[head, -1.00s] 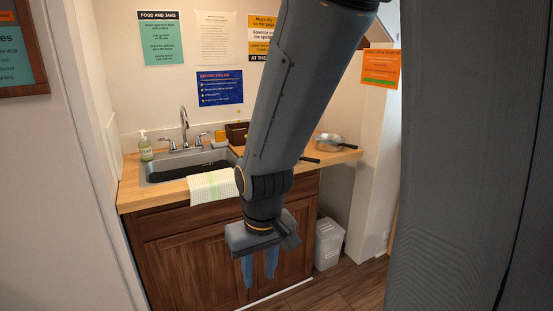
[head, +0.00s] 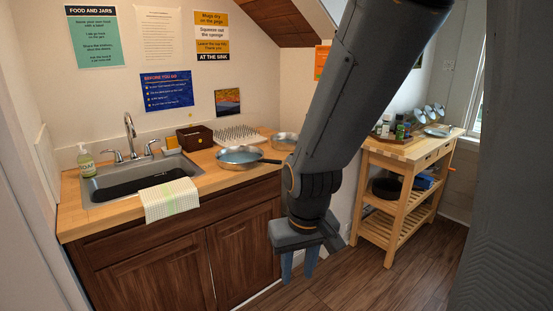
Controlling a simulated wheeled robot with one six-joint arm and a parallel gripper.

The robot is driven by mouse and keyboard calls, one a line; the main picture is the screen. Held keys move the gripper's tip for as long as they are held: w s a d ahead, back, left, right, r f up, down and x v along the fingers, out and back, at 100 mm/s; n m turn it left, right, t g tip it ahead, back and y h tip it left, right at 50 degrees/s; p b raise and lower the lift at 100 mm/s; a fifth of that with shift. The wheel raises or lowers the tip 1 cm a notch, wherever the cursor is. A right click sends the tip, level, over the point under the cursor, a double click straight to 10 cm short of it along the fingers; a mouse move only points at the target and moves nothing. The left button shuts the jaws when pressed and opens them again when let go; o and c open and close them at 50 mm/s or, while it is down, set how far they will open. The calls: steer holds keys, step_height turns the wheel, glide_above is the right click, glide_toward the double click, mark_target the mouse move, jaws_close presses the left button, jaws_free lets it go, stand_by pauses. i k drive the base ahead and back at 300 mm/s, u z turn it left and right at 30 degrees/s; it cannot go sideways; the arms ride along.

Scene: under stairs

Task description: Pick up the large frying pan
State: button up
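A round metal frying pan (head: 240,155) with a dark handle sits on the wooden counter, right of the sink. The handle points right, toward my arm. A second pan (head: 284,138) stands behind it to the right, partly hidden by my arm. The nearer pan looks larger in the picture, though it is also closer. My gripper (head: 299,270) hangs pointing down in front of the cabinet, below counter height and apart from both pans. Its two fingers are apart with nothing between them.
The sink (head: 150,178) has a towel (head: 171,199) over its front edge. A soap bottle (head: 87,163), a dark box (head: 195,137) and a drying rack (head: 238,133) are on the counter. A wooden cart (head: 398,152) with bottles stands right. Floor shows between cabinet and cart.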

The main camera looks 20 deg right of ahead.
mark_target(236, 157)
steer(key=z, duration=0.05)
steer(key=k, duration=0.6)
steer(key=z, duration=0.6)
steer(key=i, duration=0.5)
steer(key=z, duration=0.85)
steer(key=i, duration=1.45)
steer(key=u, duration=0.75)
steer(key=i, duration=0.4)
steer(key=u, duration=0.4)
